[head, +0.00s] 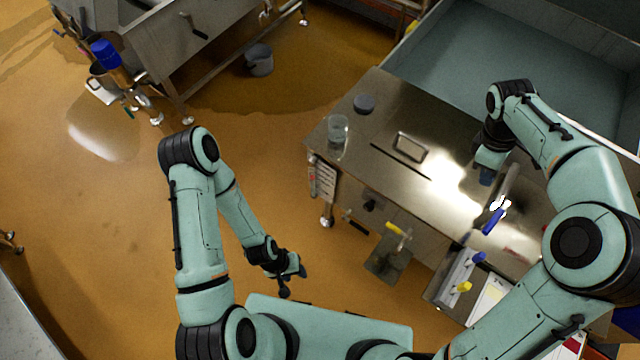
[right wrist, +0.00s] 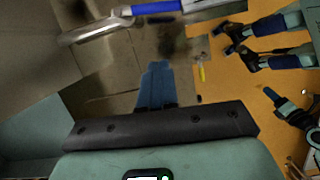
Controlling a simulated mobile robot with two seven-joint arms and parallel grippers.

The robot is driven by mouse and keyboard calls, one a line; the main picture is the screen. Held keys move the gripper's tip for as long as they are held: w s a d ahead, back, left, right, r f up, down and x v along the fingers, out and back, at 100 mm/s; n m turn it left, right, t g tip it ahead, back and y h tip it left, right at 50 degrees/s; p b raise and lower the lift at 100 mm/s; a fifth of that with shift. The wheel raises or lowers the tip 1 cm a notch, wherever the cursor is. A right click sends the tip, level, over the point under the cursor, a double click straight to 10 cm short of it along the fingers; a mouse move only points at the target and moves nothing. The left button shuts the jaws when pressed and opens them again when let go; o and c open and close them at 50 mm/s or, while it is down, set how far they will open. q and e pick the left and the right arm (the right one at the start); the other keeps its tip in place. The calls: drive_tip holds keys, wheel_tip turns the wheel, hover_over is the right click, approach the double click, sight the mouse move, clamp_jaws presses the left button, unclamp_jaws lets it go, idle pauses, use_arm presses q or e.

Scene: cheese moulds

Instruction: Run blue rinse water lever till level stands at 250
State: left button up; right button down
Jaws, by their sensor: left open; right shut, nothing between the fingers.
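A blue lever (head: 492,221) sits at the right part of the steel table, beside a bright metal fitting. In the right wrist view a blue handle (right wrist: 157,7) with bare metal at its end lies ahead of the fingers. My right gripper (head: 486,177) is above the table, a little up from the blue lever and apart from it. Its blue fingers are shut and empty in the right wrist view (right wrist: 157,85). My left gripper (head: 291,284) is open and empty over the floor. A clear beaker (head: 338,130) stands on the table's far left corner; no level marks are readable.
The steel table (head: 395,115) also bears a dark round piece (head: 364,103). A yellow handle (head: 398,229) is at its front. A blue knob (head: 478,257) and a yellow knob (head: 464,287) are at front right. A large basin (head: 470,60) lies behind. The floor at left is open.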

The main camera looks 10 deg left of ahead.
drive_tip(key=c, duration=1.1)
unclamp_jaws()
drive_tip(key=shift+o, duration=0.2)
drive_tip(key=m+y+b, duration=0.1)
drive_tip(key=m+b, duration=0.7)
drive_tip(key=m, duration=1.1)
approach(492, 224)
use_arm(q)
drive_tip(key=s+f+b, duration=0.1)
drive_tip(key=s+f, duration=0.2)
drive_tip(key=f, duration=0.3)
drive_tip(key=s+f+g+b, duration=0.1)
drive_tip(key=s+f, duration=0.2)
drive_tip(key=f, duration=0.3)
drive_tip(key=shift+s+f, duration=0.15)
drive_tip(key=shift+s, duration=0.25)
use_arm(e)
drive_tip(key=x, duration=0.8)
drive_tip(key=shift+f, duration=0.2)
